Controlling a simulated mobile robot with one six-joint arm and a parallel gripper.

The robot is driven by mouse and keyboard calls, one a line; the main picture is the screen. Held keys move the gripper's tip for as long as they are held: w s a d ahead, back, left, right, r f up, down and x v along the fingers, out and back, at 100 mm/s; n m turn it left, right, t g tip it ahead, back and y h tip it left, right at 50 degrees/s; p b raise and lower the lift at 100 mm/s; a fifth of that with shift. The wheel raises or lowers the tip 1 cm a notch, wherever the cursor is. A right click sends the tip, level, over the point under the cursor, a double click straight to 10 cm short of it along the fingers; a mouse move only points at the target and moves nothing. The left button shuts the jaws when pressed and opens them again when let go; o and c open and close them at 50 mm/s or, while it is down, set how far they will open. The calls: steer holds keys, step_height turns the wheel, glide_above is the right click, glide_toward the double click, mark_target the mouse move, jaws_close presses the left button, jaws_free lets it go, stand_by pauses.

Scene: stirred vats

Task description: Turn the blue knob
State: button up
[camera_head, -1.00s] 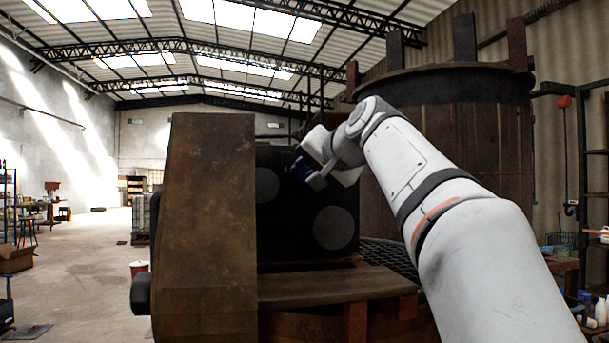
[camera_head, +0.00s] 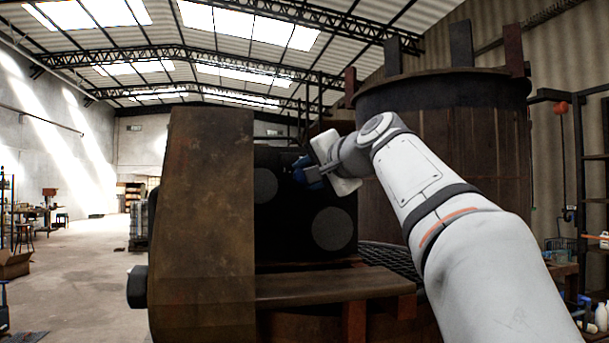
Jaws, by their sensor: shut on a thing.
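The blue knob (camera_head: 305,168) sits on the dark face of a black control box (camera_head: 285,222), near its upper right. My gripper (camera_head: 314,171) comes in from the right and is shut on the knob, hiding part of it. The white body of the gripper and my wrist stand just right of the knob. Grey round discs (camera_head: 333,228) show on the box's face, one lower right and one at left. The knob's exact turn angle is too small to tell.
A rusty brown panel (camera_head: 203,200) stands close on the left of the box. A brown ledge (camera_head: 330,285) runs below it. A big rusty vat (camera_head: 450,130) rises behind my arm. Open floor (camera_head: 85,270) lies to the left.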

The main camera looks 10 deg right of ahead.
steer(key=o, duration=1)
steer(key=b+v, duration=0.1)
steer(key=v, duration=0.7)
steer(key=shift+b, duration=0.3)
steer(key=shift+w, duration=0.1)
